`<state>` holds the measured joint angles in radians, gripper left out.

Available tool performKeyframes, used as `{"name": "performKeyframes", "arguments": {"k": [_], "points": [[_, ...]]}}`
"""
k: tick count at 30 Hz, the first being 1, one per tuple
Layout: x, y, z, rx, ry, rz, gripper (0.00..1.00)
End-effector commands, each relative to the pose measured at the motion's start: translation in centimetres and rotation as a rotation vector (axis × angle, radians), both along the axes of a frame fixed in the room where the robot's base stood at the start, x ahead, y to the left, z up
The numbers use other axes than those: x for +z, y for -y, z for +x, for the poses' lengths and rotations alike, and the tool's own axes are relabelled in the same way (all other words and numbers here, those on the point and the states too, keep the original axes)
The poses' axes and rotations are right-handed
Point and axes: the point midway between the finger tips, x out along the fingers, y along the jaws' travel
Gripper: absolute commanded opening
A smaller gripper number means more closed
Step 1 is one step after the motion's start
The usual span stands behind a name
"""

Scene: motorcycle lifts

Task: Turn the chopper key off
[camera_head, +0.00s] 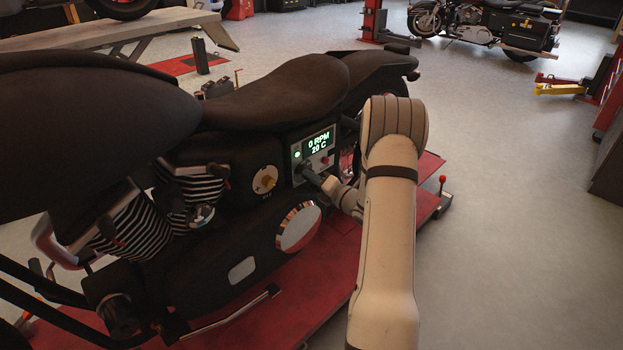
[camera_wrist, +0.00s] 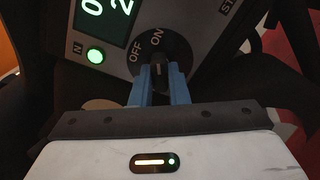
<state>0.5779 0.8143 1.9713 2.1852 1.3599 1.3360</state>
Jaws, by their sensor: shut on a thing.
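The black chopper (camera_head: 275,95) stands on a red lift, with a panel on its side. In the wrist view, the round black key switch (camera_wrist: 184,50) carries the words OFF and ON. The dark key (camera_wrist: 159,72) stands between the two blue fingers of my gripper (camera_wrist: 160,84), which is shut on it. The key points up the picture, closer to ON than to OFF. In the head view my gripper (camera_head: 311,176) reaches the lower part of the panel and hides the key. The display (camera_head: 319,141) reads 0 RPM and 20 C.
A green light (camera_wrist: 96,55) glows beside the switch. The red lift platform (camera_head: 300,290) lies below. Open grey floor (camera_head: 500,200) is on the right, with another motorcycle (camera_head: 485,25) behind.

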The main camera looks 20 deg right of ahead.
Motion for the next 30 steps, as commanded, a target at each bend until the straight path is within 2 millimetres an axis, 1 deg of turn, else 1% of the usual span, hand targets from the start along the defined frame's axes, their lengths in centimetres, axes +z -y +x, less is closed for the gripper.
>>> {"name": "performKeyframes", "arguments": {"k": [1,3,8,14,20,30], "points": [[-0.01,-0.65,0.02,0.003,-0.001,0.001,0.0],[-0.02,-0.28,0.0,0.002,-0.001,-0.001,0.0],[-0.06,-0.09,-0.02,0.002,0.008,-0.023,0.0],[-0.11,0.01,0.0,0.001,0.04,-0.107,0.0],[-0.22,0.05,0.03,-0.001,0.093,-0.256,0.0],[-0.21,0.09,0.05,-0.002,0.206,-0.56,0.0]]}}
